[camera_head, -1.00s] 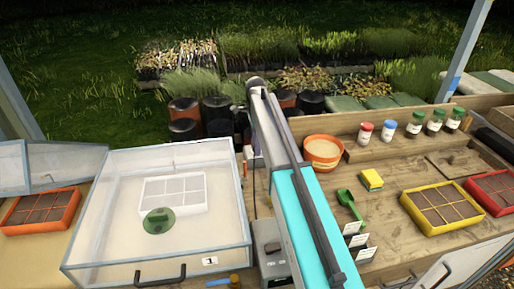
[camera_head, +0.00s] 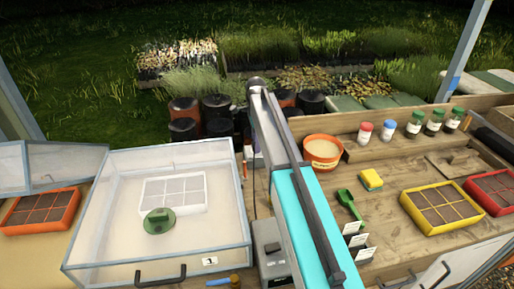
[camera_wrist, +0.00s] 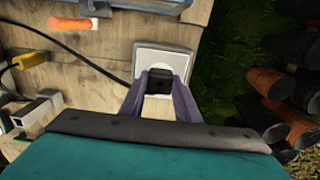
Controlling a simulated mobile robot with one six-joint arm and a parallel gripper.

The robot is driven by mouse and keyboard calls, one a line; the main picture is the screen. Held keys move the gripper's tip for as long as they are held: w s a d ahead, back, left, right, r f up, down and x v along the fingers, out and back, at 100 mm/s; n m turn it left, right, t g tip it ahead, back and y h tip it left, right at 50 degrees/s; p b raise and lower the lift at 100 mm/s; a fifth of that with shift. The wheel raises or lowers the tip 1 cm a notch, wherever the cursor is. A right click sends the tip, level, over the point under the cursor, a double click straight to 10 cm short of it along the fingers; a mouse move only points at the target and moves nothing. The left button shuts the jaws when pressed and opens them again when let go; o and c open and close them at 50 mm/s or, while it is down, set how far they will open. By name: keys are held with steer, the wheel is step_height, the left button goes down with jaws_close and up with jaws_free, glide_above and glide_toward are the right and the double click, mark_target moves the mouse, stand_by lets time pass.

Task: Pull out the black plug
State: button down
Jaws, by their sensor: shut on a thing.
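The black plug (camera_wrist: 157,78) shows in the wrist view in front of a pale socket plate (camera_wrist: 175,61) on a wooden surface. My gripper (camera_wrist: 160,82) has its two purple-grey fingers on either side of the plug and is shut on it. A black cable (camera_wrist: 84,62) runs off to the left from the plug. I cannot tell whether the plug's pins are in the socket. In the head view my own arm covers the plug and the fingers.
A clear-lidded box (camera_head: 100,225) stands left of my arm, and a grey box (camera_head: 268,245) sits close beside it. An orange pot (camera_head: 322,154), a yellow sponge (camera_head: 372,180) and a green scoop (camera_head: 348,203) lie to the right. Dark pots (camera_head: 216,113) stand behind the bench.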

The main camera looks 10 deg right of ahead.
steer(key=shift+r, duration=0.2)
steer(key=shift+r+p, duration=0.3)
steer(key=shift+r, duration=0.05)
steer(key=shift+r+p, duration=1.45)
steer(key=shift+r, duration=1)
steer(key=s+r+n, duration=0.1)
steer(key=s+n, duration=1.1)
steer(key=s, duration=0.5)
steer(key=shift+s+r, duration=0.3)
steer(key=shift+s, duration=0.1)
